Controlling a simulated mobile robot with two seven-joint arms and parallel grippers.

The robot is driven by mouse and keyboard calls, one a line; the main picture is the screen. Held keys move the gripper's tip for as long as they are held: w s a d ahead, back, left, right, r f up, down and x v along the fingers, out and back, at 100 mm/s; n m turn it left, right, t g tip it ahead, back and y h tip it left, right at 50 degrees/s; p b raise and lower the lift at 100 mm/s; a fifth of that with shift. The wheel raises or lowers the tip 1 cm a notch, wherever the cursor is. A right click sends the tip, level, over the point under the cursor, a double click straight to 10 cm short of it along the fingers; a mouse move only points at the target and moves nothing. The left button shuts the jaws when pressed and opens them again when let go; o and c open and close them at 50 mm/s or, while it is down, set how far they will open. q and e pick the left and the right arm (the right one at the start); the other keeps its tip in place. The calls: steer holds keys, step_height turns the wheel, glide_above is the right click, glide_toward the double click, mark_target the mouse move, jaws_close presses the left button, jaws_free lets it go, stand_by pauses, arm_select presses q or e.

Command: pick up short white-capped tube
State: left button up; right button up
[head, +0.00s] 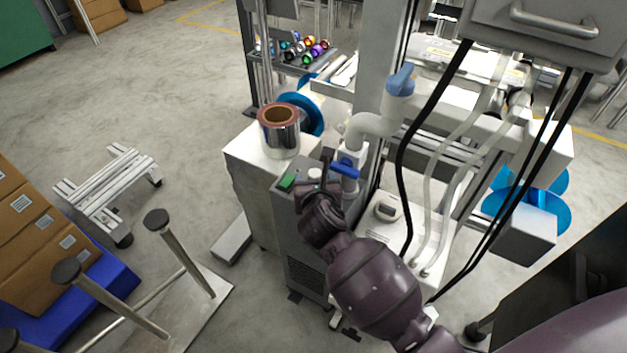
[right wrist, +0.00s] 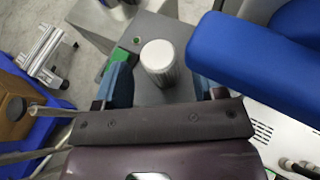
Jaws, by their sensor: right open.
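The short white-capped tube (right wrist: 158,55) stands upright on the grey cabinet top (right wrist: 185,30) in the right wrist view, its pale round cap facing the camera. In the head view its cap (head: 315,173) shows just beyond my right gripper (head: 318,187). In the right wrist view my right gripper (right wrist: 163,86) is open, with one dark finger on each side of the tube's lower part. I cannot tell whether either finger touches it. The tube's foot is partly hidden by the gripper. My left gripper is not in view.
A blue valve handle (head: 345,171) on a white pipe stands close right of the gripper; it looms large in the right wrist view (right wrist: 265,60). A copper-topped roll (head: 279,132) stands on the white cabinet behind. A green block (head: 287,181) lies left of the tube.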

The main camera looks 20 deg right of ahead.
steer(key=shift+w+d+f, duration=0.2)
steer(key=shift+w+f, duration=0.25)
steer(key=shift+w, duration=0.1)
steer(key=shift+w+d+f, duration=0.1)
steer(key=shift+w, duration=0.2)
steer(key=shift+w+d, duration=0.1)
steer(key=shift+w, duration=0.1)
steer(key=c, duration=1)
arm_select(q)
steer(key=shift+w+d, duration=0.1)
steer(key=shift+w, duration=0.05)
